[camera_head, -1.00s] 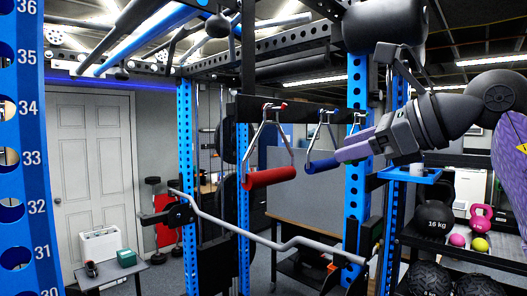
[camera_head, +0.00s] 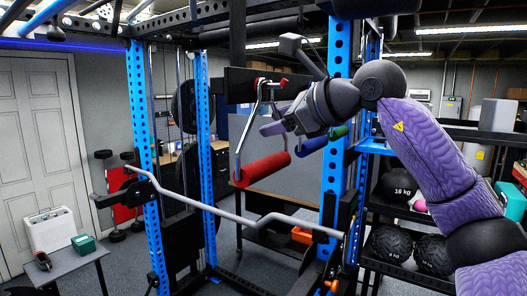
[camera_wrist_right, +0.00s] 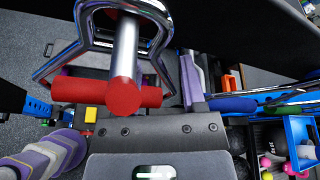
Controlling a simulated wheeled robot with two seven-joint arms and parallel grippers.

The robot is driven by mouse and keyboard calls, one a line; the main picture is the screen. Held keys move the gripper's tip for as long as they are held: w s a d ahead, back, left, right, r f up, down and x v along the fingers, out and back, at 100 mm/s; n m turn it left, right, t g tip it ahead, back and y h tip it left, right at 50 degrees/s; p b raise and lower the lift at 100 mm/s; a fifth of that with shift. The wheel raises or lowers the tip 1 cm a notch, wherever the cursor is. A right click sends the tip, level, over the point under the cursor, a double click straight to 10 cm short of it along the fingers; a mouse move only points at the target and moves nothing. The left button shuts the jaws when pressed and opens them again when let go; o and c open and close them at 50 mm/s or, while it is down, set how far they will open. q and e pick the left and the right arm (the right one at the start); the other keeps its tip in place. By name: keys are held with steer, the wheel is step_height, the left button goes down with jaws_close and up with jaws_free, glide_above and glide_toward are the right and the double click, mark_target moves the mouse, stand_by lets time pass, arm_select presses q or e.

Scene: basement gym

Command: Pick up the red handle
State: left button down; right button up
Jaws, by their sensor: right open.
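The red handle (camera_head: 262,169) hangs tilted from a metal bracket on the rack, in the middle of the head view. In the right wrist view the red handle (camera_wrist_right: 75,90) lies just beyond the gripper's body, with a metal bar and red end in front. My right gripper (camera_head: 270,121) is open, just above and to the right of the red handle, close to its bracket. In the head view I see space between the fingers and the red grip; contact is unclear.
A blue handle (camera_head: 312,146) and a green handle (camera_head: 339,132) hang to the right of the red one. A bent grey bar (camera_head: 230,216) crosses below. Blue rack posts (camera_head: 335,120) stand close by, and a shelf with black balls (camera_head: 391,243) is at the right.

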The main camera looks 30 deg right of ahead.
steer(key=shift+w+a+f, duration=0.1)
steer(key=shift+w, duration=0.1)
steer(key=shift+s, duration=0.2)
steer(key=shift+c, duration=0.2)
jaws_close()
stand_by(0.9)
